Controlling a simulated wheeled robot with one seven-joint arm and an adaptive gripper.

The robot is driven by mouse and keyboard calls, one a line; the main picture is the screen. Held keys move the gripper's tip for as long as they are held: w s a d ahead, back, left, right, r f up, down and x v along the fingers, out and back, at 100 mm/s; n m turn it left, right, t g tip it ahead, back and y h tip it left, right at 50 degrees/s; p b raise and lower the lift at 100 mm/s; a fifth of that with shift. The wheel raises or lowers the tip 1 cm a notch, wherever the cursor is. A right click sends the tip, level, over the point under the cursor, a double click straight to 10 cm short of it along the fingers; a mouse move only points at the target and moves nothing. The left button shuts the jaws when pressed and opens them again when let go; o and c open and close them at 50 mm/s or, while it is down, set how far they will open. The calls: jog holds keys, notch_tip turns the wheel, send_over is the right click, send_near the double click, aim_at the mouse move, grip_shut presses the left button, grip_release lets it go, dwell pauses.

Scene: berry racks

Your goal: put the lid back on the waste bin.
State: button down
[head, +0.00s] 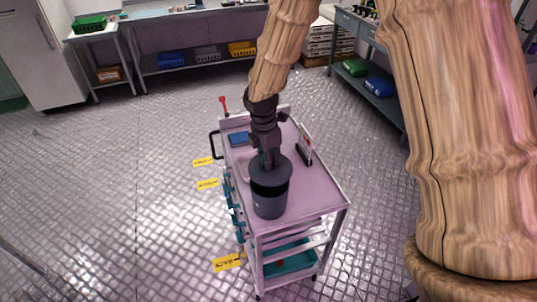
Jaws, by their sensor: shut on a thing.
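The waste bin (269,206) is a dark grey cylinder standing upright near the front left of the cart's pinkish-grey top. Its round dark grey lid (275,178) is above it, and a black band shows between lid and bin body. I cannot tell whether the lid touches the rim. My gripper (268,156) points down from above and is shut on the lid at its middle; the fingertips are small and partly hidden. The bin's opening is mostly covered by the lid.
The cart top (311,197) is clear to the right of the bin. A blue item (239,139) and a dark upright holder (303,155) stand farther back. Open floor (120,200) lies to the left.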

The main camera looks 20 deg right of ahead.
jog(key=shift+s+a+f+b, duration=0.1)
jog(key=shift+s+f+b, duration=0.05)
jog(key=shift+f+b, duration=0.8)
jog(key=shift+f, duration=0.2)
jog(key=shift+f+b, duration=0.85)
jog(key=shift+b, duration=0.05)
jog(key=shift+f, duration=1.05)
jog(key=shift+p, duration=0.4)
jog(key=shift+f+p, duration=0.2)
jog(key=shift+p, duration=0.3)
dwell(1.1)
jog(key=c, duration=1.3)
grip_release()
